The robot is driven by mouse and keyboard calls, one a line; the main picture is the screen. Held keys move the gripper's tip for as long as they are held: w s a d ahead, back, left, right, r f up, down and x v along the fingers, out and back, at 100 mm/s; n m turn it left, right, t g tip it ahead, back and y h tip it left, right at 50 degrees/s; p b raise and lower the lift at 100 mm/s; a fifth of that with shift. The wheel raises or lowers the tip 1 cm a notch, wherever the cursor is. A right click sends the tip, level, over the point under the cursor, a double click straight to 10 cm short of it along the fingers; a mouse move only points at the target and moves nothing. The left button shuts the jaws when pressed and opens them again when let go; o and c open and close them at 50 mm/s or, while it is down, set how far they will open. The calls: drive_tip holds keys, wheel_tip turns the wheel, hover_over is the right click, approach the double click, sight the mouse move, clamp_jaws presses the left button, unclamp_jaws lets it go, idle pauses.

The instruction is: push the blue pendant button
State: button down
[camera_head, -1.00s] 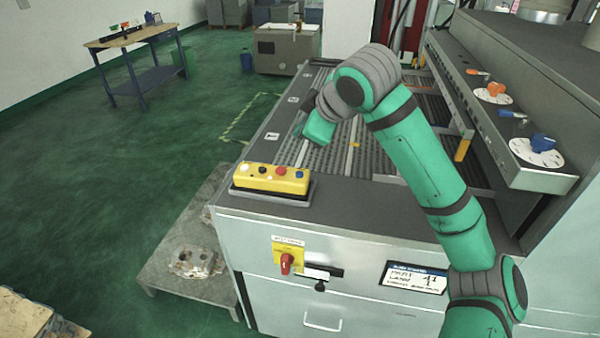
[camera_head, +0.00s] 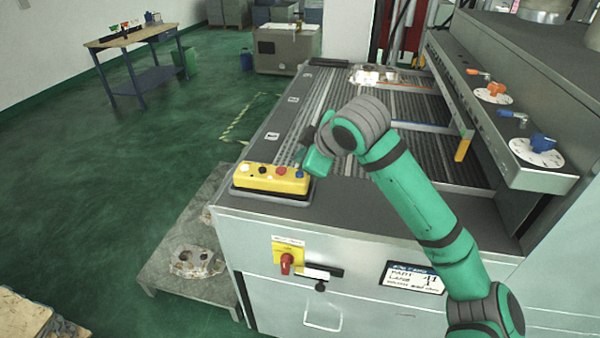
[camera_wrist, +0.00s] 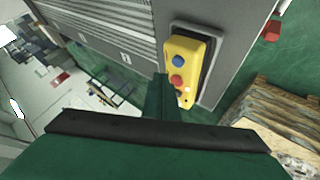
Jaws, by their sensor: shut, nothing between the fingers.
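The yellow pendant (camera_head: 272,179) lies in a dark tray at the near left corner of the machine top. Its blue button (camera_head: 299,173) is at the right end, beside red, black and white buttons. In the wrist view the blue button (camera_wrist: 178,61) shows at the upper part of the pendant (camera_wrist: 191,48), with the red button below it. My gripper (camera_head: 302,157) is shut and empty, close to the blue end of the pendant. In the wrist view my gripper (camera_wrist: 160,78) is just left of the buttons; I cannot tell whether it touches the pendant.
The slatted conveyor bed (camera_head: 405,102) lies behind, with a metal casting (camera_head: 375,77) at its far end. A control ledge with dials (camera_head: 537,151) rises on the right. A red-handled switch (camera_head: 286,263) is on the front panel. A low pallet (camera_head: 187,240) stands on the left.

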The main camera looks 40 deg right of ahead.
drive_tip(key=shift+f, duration=0.7)
drive_tip(key=shift+f, duration=0.1)
idle(1.5)
drive_tip(key=shift+f, duration=0.35)
drive_tip(key=shift+f, duration=0.45)
idle(1.0)
drive_tip(key=shift+r, duration=0.9)
drive_tip(key=shift+r, duration=2.5)
